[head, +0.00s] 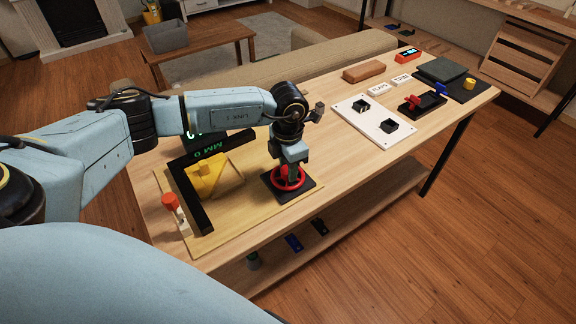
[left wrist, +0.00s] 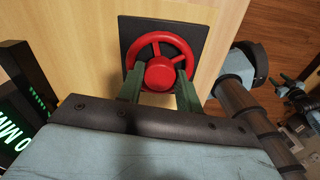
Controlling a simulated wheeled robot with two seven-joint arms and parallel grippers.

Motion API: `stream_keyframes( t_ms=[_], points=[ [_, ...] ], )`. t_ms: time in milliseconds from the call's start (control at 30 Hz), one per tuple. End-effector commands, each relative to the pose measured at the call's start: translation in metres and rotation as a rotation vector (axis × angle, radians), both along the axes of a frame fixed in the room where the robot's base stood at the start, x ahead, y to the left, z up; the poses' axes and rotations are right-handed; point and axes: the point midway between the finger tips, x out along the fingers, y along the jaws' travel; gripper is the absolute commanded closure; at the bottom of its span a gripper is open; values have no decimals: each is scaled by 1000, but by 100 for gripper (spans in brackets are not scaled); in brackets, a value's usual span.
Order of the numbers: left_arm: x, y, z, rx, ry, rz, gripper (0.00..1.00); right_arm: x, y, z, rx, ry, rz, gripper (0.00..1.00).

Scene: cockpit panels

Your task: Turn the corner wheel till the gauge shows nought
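The red corner wheel (head: 288,178) sits on a black square plate on the table's near side. My left gripper (head: 289,168) points down onto it from above. In the left wrist view its green fingers (left wrist: 159,75) stand on either side of the wheel's round hub (left wrist: 160,73), appearing to press against it. The gauge, a black display (head: 208,153), shows green characters seen upside down, reading like "0 MM". It also shows at the left edge of the left wrist view (left wrist: 14,142). More green digits behind it are partly hidden by my arm. My right gripper is not in view.
Left of the wheel, a yellow block (head: 214,178) lies beside a black angled bar (head: 186,195), near an orange-capped post (head: 170,201). A white board with black sockets (head: 375,120) and several small items stand farther right. Bare wood separates wheel and board.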

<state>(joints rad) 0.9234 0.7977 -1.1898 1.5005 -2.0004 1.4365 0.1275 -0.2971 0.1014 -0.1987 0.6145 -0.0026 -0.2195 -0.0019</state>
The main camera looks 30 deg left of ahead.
Motion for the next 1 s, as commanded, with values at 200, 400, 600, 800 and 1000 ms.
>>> stream_keyframes(
  t_ms=[200, 400, 600, 800, 1000],
  points=[
    [0, 0, 1, 0, -1, 1, 45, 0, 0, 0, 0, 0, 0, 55],
    [0, 0, 0, 0, 0, 1, 45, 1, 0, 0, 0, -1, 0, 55],
    [1, 0, 18, 0, -2, 1, 45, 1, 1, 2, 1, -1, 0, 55],
    [1, 0, 63, 0, -6, 0, 45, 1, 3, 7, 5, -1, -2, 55],
    [1, 1, 105, 0, -4, 1, 45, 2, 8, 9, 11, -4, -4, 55]
  ],
)
